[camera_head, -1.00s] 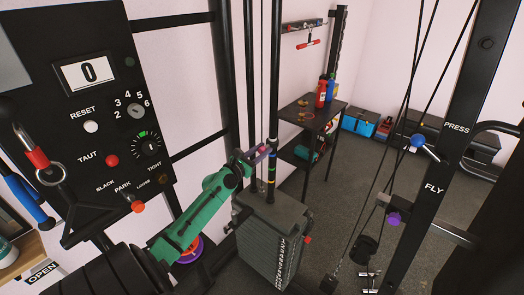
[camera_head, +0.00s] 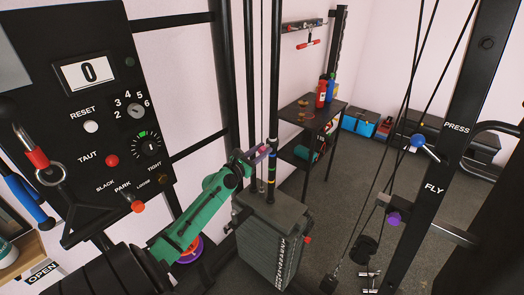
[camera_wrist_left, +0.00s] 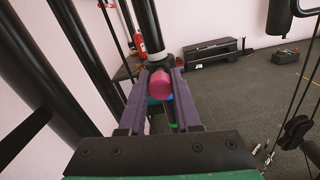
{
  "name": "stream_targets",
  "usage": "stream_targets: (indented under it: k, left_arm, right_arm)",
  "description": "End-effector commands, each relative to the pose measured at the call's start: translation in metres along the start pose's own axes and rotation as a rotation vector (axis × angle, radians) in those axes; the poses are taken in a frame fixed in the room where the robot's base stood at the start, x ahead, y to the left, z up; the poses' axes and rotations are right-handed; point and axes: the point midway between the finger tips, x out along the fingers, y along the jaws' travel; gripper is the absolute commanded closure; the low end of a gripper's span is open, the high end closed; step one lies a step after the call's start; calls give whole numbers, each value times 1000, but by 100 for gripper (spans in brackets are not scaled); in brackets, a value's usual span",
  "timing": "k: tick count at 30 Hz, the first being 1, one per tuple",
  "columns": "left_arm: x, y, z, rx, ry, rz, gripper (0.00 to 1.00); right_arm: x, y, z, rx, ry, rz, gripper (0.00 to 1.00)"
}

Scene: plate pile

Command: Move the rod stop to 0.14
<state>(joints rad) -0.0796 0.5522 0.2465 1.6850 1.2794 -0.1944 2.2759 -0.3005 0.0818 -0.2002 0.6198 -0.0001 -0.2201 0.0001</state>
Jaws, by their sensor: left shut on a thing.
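My left gripper (camera_head: 265,152) reaches in from the left on a green arm, beside the black guide rod (camera_head: 273,95) above the weight stack (camera_head: 265,240). In the left wrist view its two dark purple fingers (camera_wrist_left: 160,88) are shut on a pink-red knob (camera_wrist_left: 160,84), which I take for the rod stop, at the rod. In the head view the fingers mostly hide the stop. Coloured bands (camera_head: 271,172) show on the rod just below the gripper; their values are too small to read. My right gripper is not in view.
A black panel (camera_head: 85,110) with a display reading 0, dials and buttons stands at the left. A small black shelf (camera_head: 310,122) with bottles stands behind the rod. Cables and the upright marked PRESS and FLY (camera_head: 440,170) are at the right. Grey floor lies open between.

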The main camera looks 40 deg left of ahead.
Motion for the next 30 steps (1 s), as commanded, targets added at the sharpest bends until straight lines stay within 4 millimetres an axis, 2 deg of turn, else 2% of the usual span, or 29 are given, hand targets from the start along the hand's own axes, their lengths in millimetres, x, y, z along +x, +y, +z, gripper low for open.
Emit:
stream_targets:
  k: [5,12,15,26,27,28,30]
  left_arm:
    - [0,-1,-5,-1,0,0,100]
    - [0,-9,-58,-1,2,1,100]
    - [0,-11,-70,-1,1,0,100]
    - [0,-11,-70,0,2,-1,100]
    - [0,-11,-70,0,2,-1,53]
    - [0,-11,-70,0,2,-1,42]
    - [0,-11,-70,0,1,-1,38]
  right_arm:
    - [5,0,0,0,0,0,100]
    - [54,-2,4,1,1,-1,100]
    - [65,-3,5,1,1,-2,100]
    - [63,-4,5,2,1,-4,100]
    - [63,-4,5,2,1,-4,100]
    - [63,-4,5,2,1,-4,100]
    - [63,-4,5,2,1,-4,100]
